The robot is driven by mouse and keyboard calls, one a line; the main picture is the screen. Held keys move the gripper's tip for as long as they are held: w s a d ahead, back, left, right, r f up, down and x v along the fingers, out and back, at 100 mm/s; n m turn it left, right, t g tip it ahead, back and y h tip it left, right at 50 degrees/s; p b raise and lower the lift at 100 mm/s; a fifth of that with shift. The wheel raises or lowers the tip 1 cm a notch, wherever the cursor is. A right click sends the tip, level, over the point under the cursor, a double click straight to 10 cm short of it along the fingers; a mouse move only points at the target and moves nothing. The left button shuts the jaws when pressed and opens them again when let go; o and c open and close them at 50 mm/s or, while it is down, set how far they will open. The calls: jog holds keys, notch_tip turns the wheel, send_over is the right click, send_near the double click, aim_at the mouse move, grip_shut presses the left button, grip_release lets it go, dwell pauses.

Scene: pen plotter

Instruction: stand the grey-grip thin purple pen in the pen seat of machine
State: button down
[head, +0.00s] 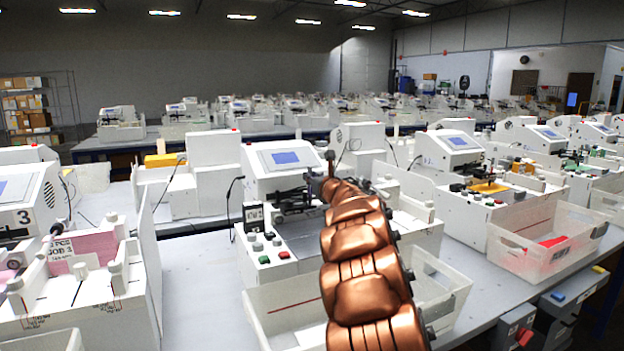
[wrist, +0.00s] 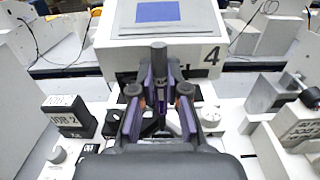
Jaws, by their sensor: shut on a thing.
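In the wrist view my gripper (wrist: 161,92) is shut on the thin pen (wrist: 159,61), whose dark grey part stands up between the two fingers. A little purple shows lower down; its lower end is hidden by the gripper. In the head view my gripper (head: 329,187) is at the end of my copper arm, in front of a white machine (head: 262,183) with a blue screen. The wrist view shows the machine (wrist: 115,53) marked 4 straight ahead. I cannot make out the pen seat; the gripper and dark parts around it cover that area.
A black JOB 2 block (wrist: 69,123) and a grey knob (wrist: 57,154) are at the left in the wrist view. A white round knob (wrist: 210,116) is to the right of the fingers. In the head view a translucent bin (head: 272,317) stands in front of the machine.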

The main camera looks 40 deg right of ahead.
aim_at(312, 206)
jog(key=shift+f+b, duration=2.9)
jog(key=shift+b, duration=0.2)
jog(key=c, duration=1.1)
grip_release()
jog(key=v, duration=1.2)
